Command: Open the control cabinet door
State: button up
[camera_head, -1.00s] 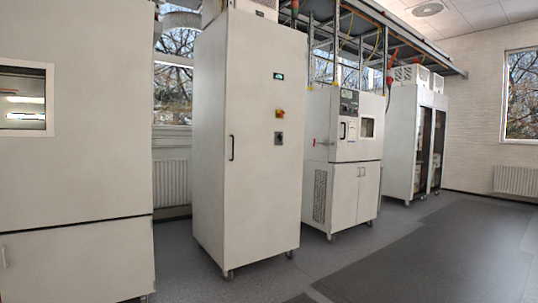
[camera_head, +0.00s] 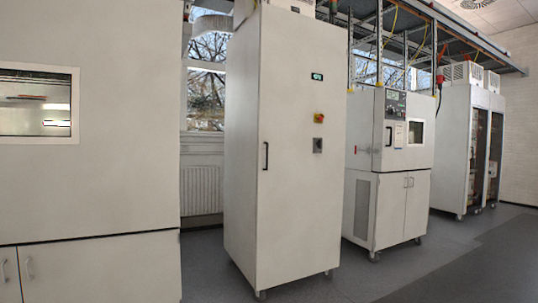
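The control cabinet (camera_head: 295,215) is a tall, pale cabinet on castors in the middle of the camera_head view. Its front door (camera_head: 300,180) looks shut. A dark vertical handle (camera_head: 266,156) sits on the door's left side. On the door's upper right are a small green-lit display (camera_head: 317,77), a red and yellow switch (camera_head: 319,118) and a grey rotary switch (camera_head: 317,145). My gripper is not in view, and the cabinet stands some distance away.
A large pale chamber with a window (camera_head: 120,190) fills the left side. A smaller test chamber (camera_head: 405,165) stands to the right, with glass-doored racks (camera_head: 455,150) beyond. The grey floor (camera_head: 450,265) is clear at the front right. Cable trays hang overhead.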

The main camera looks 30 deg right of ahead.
aim_at(300, 191)
jog(key=i+l, duration=0.45)
jog(key=i, duration=0.15)
jog(key=i+l, duration=0.95)
jog(key=i, duration=0.25)
jog(key=i+l, duration=0.95)
jog(key=i, duration=0.2)
jog(key=z, duration=0.05)
